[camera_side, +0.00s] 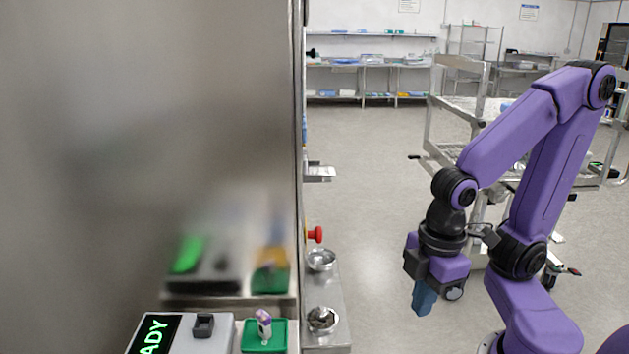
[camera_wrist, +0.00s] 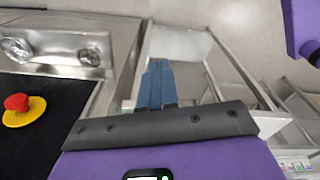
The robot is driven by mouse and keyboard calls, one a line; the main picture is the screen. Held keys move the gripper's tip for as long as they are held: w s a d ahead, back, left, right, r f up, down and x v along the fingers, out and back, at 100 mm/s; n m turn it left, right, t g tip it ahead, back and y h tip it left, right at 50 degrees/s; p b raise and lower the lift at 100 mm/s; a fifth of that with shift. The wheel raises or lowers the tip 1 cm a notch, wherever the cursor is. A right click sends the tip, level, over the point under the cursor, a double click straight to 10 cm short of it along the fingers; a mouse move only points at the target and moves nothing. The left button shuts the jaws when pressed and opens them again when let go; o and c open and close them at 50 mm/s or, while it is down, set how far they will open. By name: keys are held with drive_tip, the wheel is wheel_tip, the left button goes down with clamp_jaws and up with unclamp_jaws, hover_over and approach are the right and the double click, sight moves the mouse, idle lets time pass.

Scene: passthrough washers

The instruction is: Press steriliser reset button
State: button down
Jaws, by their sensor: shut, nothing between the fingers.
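A large steel cabinet (camera_side: 150,120), which looks like the steriliser, fills the left of the side view. At its foot a grey panel (camera_side: 220,330) has a black display with green letters ending in "ADY" and a raised dark button or switch (camera_side: 203,325). A red mushroom button (camera_side: 315,235) sticks out past the cabinet edge; a red button on a yellow base (camera_wrist: 18,105) shows in the wrist view. I cannot tell which is the reset button. My gripper (camera_side: 424,298) hangs right of the cabinet, pointing down, blue fingers (camera_wrist: 157,75) together and empty, touching nothing.
A green tray (camera_side: 250,348) with a small white and purple item lies beside the panel. Two round metal bowls (camera_side: 321,259) sit on a steel ledge between cabinet and gripper. A metal trolley (camera_side: 445,120) stands behind my arm. Open floor lies around the gripper.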

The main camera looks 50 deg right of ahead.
drive_tip(key=w+d+r+t+y, duration=0.1)
drive_tip(key=w+d+t, duration=0.3)
drive_tip(key=w, duration=1)
drive_tip(key=w+d+t, duration=0.3)
drive_tip(key=w+d, duration=0.1)
drive_tip(key=w, duration=1.1)
drive_tip(key=w+d+r+t, duration=0.2)
drive_tip(key=w+d+t, duration=0.4)
drive_tip(key=w+d, duration=0.5)
drive_tip(key=s+d+r+m+t+h, duration=0.1)
drive_tip(key=d+r+t, duration=0.1)
drive_tip(key=d, duration=0.4)
drive_tip(key=s+d+r+m+t+h, duration=0.1)
drive_tip(key=d+r+t, duration=0.2)
drive_tip(key=d, duration=0.4)
drive_tip(key=shift+m, duration=0.4)
drive_tip(key=shift+w, duration=0.1)
drive_tip(key=w+a, duration=0.6)
